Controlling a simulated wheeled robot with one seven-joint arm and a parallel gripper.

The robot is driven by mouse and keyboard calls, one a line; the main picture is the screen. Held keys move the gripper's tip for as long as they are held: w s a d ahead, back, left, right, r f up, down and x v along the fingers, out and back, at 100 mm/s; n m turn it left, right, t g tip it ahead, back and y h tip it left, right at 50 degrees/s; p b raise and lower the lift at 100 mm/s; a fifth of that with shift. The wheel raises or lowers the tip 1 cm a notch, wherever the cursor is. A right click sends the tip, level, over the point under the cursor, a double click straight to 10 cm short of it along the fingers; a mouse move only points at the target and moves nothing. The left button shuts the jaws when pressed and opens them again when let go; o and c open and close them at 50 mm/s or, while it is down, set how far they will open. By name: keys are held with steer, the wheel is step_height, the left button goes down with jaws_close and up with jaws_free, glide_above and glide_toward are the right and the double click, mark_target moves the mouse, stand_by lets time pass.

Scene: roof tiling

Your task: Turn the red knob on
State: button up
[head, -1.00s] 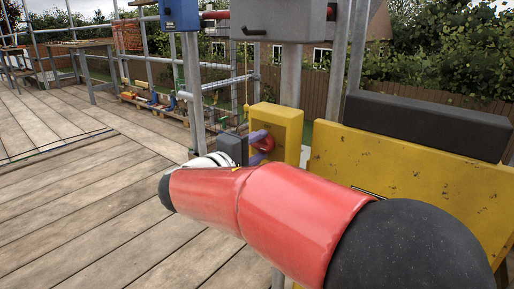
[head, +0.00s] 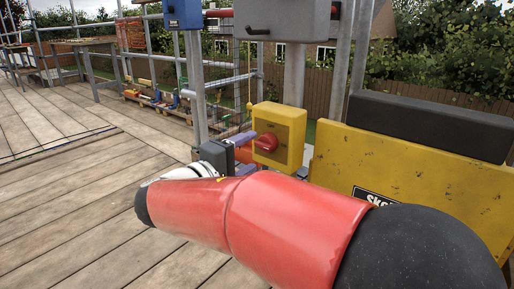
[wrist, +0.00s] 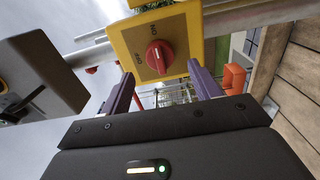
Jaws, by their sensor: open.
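The red knob (head: 266,142) sits on the front of a yellow switch box (head: 287,121). In the wrist view the knob (wrist: 159,56) shows a pale line along its face, with small dark lettering on the yellow box (wrist: 185,28) around it. I cannot tell for sure which label the line points to. My gripper (head: 246,154) is open, with purple fingers apart, just left of the knob in the head view. In the wrist view my gripper (wrist: 161,78) is empty, its fingertips on either side below the knob, apart from it.
A grey box (head: 278,20) and a blue box (head: 181,14) hang above on metal posts. A yellow panel with a black top (head: 410,180) stands at the right. The wooden deck (head: 80,200) at the left is open.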

steer(key=v, duration=0.3)
steer(key=s+d+f+m+g+y, duration=0.1)
steer(key=s+d+f+g, duration=0.2)
steer(key=d, duration=0.4)
steer(key=s+d+f+m+g+y, duration=0.1)
steer(key=s+d+f+m+g, duration=0.15)
steer(key=d, duration=0.35)
steer(key=s+d+f+m+g+y, duration=0.1)
steer(key=s+d+f+g, duration=0.2)
steer(key=d, duration=0.4)
steer(key=s+d+f+m+y, duration=0.1)
steer(key=s+f+m+y, duration=0.6)
steer(key=s, duration=0.5)
step_height(320, 180, up, 13)
steer(key=n+y+p, duration=0.1)
steer(key=p, duration=1.2)
steer(key=shift+w, duration=0.25)
